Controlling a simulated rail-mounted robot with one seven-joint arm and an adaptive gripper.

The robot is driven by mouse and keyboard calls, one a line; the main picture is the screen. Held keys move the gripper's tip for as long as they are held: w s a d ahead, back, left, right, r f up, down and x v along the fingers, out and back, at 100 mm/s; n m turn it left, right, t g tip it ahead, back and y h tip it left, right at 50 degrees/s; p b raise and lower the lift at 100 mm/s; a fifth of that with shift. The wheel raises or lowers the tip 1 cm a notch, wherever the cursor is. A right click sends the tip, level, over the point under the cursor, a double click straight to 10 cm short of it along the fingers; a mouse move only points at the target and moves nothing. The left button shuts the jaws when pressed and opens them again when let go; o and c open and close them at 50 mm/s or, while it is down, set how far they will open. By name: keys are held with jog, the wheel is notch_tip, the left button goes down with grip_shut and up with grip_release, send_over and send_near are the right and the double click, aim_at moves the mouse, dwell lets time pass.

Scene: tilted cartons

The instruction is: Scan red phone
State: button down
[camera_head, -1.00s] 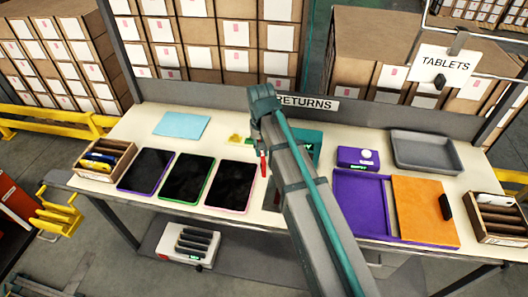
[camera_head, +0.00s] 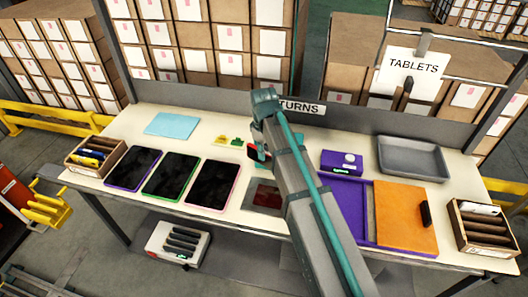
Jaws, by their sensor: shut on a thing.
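My gripper (camera_head: 259,149) is over the back middle of the table, partly hidden by my own arm. It is shut on the red phone (camera_head: 252,152), of which only a small red part shows. The phone is held above the table. In front of it lies a flat dark plate (camera_head: 264,198) with a reddish patch on it; whether this is a reflection or a light I cannot tell. My arm covers the area to the right of the gripper.
Three dark-screened tablets (camera_head: 172,176) lie left of the plate. Cartons with slots stand at the left (camera_head: 88,163) and right (camera_head: 486,232). A purple tray (camera_head: 352,208), orange panel (camera_head: 404,215), purple device (camera_head: 342,162) and empty grey tray (camera_head: 412,156) are on the right.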

aim_at(264, 165)
jog(key=shift+f+b, duration=1.95)
jog(key=shift+f, duration=1.15)
jog(key=shift+r, duration=0.1)
jog(key=shift+r+p, duration=2)
jog(key=shift+r, duration=0.95)
